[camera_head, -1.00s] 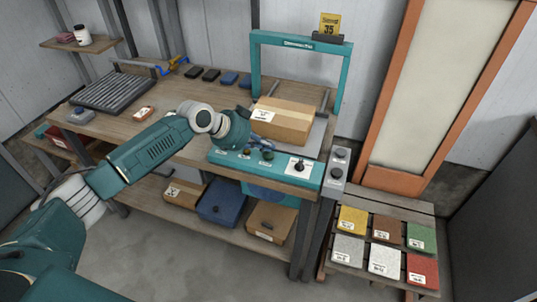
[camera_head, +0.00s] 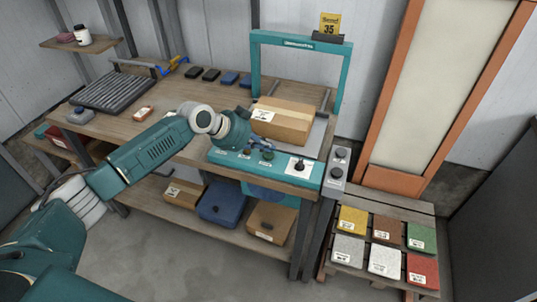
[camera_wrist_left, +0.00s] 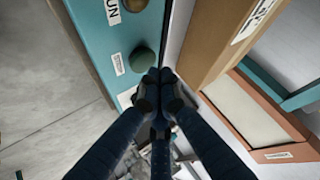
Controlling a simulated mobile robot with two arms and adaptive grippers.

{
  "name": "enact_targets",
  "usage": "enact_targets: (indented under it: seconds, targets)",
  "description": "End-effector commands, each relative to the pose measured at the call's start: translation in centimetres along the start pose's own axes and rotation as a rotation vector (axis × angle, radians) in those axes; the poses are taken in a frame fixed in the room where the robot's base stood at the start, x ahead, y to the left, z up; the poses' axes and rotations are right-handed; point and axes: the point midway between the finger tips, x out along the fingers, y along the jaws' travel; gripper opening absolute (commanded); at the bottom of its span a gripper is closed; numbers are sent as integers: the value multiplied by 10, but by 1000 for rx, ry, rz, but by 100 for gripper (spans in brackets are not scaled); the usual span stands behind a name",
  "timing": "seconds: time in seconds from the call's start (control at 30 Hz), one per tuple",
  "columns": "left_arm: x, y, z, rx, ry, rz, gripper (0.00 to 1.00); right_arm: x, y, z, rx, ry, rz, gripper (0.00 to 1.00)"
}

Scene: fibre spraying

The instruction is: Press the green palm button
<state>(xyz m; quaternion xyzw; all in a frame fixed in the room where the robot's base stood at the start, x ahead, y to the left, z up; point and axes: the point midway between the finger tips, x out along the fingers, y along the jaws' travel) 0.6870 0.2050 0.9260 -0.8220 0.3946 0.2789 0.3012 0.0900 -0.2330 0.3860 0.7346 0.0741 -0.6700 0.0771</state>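The green palm button (camera_head: 268,155) is a dark green round knob on the front face of the teal machine panel (camera_head: 225,157). In the left wrist view the green button (camera_wrist_left: 143,61) sits beside a small white label, below a "RUN" label. My left gripper (camera_wrist_left: 159,76) has its dark fingertips together with nothing between them. The tips are just beside the button's lower right edge in that view; I cannot tell whether they touch it. In the head view the left gripper (camera_head: 257,142) hangs just above the panel. My right gripper is not in view.
A cardboard box (camera_head: 285,122) lies on the machine just behind the panel, under the teal frame (camera_head: 346,70). A dark knob (camera_head: 300,165) is on the panel to the right. A grey control box (camera_head: 336,170) stands at the right edge. The floor in front is clear.

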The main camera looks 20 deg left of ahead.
Motion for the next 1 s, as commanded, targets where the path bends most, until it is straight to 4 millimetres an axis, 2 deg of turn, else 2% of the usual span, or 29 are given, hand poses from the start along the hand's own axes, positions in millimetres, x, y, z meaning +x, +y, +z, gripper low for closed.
enact_targets:
  seconds: [1.0]
  targets:
    - [8, 4, 8, -1, -1, 1, 0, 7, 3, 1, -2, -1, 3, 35]
